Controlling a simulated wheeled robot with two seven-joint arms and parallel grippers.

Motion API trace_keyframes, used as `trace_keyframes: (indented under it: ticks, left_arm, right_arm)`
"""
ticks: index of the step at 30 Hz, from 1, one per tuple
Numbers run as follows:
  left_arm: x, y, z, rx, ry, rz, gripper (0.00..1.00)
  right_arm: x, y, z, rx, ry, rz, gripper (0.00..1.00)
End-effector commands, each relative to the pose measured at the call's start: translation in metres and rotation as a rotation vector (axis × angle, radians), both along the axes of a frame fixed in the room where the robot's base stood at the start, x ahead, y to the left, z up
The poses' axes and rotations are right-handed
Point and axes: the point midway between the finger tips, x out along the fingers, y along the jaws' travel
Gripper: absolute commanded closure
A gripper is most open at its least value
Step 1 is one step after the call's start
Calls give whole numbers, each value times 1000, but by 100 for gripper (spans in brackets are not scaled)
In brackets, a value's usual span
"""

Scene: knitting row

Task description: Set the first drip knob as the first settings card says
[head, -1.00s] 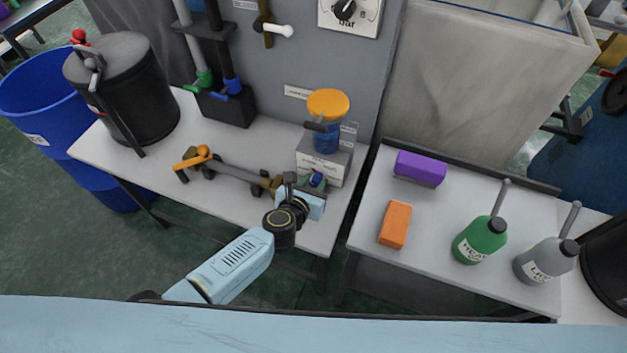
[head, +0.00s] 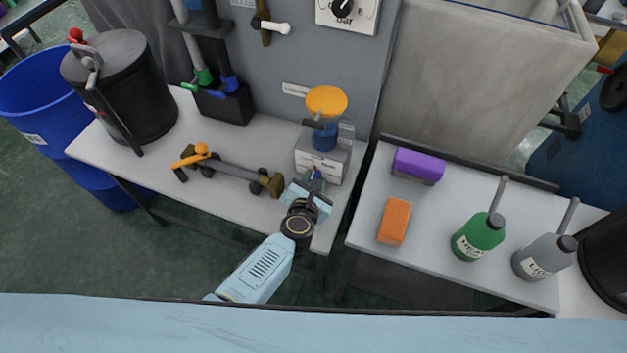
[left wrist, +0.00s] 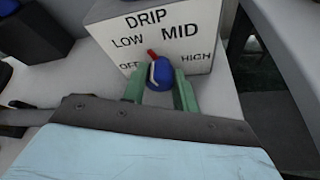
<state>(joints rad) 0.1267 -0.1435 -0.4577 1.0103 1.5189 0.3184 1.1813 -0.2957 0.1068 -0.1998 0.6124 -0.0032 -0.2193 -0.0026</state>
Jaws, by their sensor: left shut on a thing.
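The drip box (head: 318,165) is white and stands at the right end of the left table; its face shows in the left wrist view (left wrist: 188,47) with DRIP, OFF, LOW, MID and HIGH. The blue drip knob (left wrist: 160,73) has a red pointer with its tip between LOW and MID. My left gripper (left wrist: 160,90) has its green fingers on either side of the knob and is shut on it; it also shows in the head view (head: 314,183). My right gripper is not in view.
A blue jar with an orange top (head: 326,103) stands on the box. A valve pipe (head: 235,171) lies to its left. The right table holds an orange block (head: 394,222), a purple block (head: 419,164) and a green bottle (head: 479,238).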

Motion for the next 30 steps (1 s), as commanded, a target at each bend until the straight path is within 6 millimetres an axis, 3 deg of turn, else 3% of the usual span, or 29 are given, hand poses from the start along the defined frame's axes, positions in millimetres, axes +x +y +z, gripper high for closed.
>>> trace_keyframes:
  ticks: [8,9,14,23,30]
  left_arm:
    - [-1,0,-2,2,3,-1,94]
    - [-1,0,-2,2,3,-1,70]
    - [-1,0,-1,1,3,-1,50]
    - [-2,0,0,-1,2,0,50]
    - [-28,5,12,-1,4,2,50]
  right_arm:
    - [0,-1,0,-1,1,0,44]
    - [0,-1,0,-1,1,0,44]
    - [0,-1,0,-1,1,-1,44]
    - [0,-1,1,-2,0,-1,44]
    - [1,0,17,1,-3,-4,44]
